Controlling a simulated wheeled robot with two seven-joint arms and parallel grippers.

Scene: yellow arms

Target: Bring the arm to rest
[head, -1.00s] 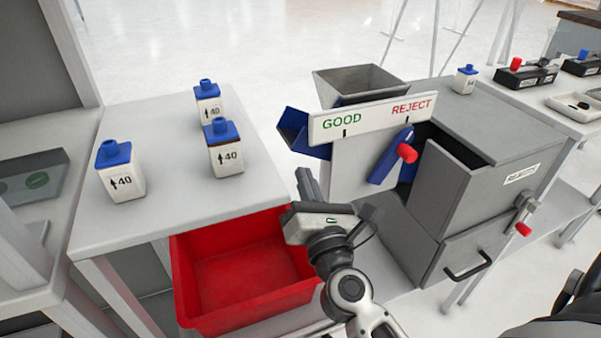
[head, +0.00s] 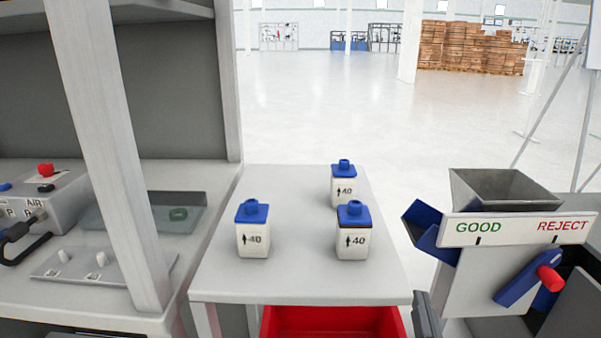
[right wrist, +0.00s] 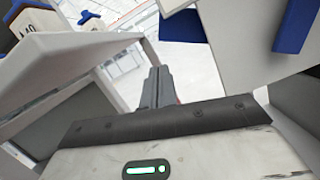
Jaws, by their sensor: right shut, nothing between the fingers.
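My right gripper (head: 427,314) shows only in part at the bottom edge of the head view, between the small white table and the sorting chute. In the right wrist view its fingers (right wrist: 158,88) are together, with nothing held between them. The rest of the right arm is hidden below the head picture. My left gripper is in neither view.
Three white bottles with blue caps, at left (head: 253,230), front right (head: 353,232) and back (head: 343,186), stand on the white table (head: 300,272). A red bin (head: 335,322) is below. The GOOD/REJECT chute (head: 515,229) stands right. A workbench (head: 200,255) is at left.

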